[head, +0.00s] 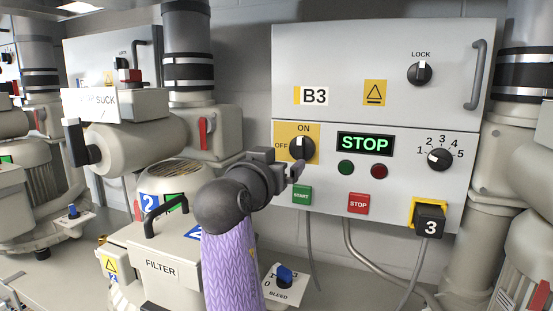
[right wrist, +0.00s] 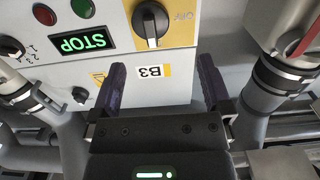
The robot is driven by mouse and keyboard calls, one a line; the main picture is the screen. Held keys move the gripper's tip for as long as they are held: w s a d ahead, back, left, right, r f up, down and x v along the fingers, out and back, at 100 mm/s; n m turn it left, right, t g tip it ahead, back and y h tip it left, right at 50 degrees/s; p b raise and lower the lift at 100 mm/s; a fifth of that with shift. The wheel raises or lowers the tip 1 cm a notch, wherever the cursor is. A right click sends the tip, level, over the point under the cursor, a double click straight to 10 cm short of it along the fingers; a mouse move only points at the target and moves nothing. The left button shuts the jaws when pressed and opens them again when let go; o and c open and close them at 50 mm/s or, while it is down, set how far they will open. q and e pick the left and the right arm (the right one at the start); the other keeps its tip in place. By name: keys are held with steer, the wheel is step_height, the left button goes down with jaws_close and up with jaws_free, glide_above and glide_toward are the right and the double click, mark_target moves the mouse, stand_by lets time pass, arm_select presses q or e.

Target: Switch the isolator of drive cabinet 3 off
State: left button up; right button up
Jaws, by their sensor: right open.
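Drive cabinet 3 (head: 380,75) is the grey box marked B3 in the head view. Its isolator (head: 302,148) is a black rotary knob on a yellow plate, with ON above and OFF at left. The knob's white mark points up to ON. My right gripper (head: 297,168) is just in front of and below the knob in the head view. In the right wrist view, which is upside down, its two fingers (right wrist: 160,65) are apart and empty. The isolator knob (right wrist: 150,20) lies beyond the fingertips, not between them. My left gripper is not in view.
The lit display (head: 365,144) reads STOP. Below the plate are a green START button (head: 302,196) and a red STOP button (head: 358,204). A selector knob (head: 439,159) and a black block marked 3 (head: 430,222) are at right. A filter box (head: 160,268) stands at lower left.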

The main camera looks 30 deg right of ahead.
mark_target(299, 149)
steer(key=d+p, duration=0.1)
steer(key=w+d+r+p, duration=0.1)
steer(key=d, duration=0.1)
steer(key=d+p, duration=0.1)
steer(key=shift+w+d+r, duration=0.15)
steer(key=shift+d+r, duration=0.1)
steer(key=shift+r, duration=0.05)
steer(key=x, duration=0.1)
steer(key=p+x, duration=0.1)
steer(key=x, duration=0.3)
steer(key=shift+w+a+f+p, duration=0.2)
steer(key=shift+a+f+p, duration=0.1)
steer(key=shift+f+p, duration=0.05)
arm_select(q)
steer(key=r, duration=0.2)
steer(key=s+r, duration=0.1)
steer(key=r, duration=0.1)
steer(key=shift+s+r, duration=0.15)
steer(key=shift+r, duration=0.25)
arm_select(e)
steer(key=shift+s, duration=0.15)
steer(key=shift+c, duration=1.3)
steer(key=c, duration=0.8)
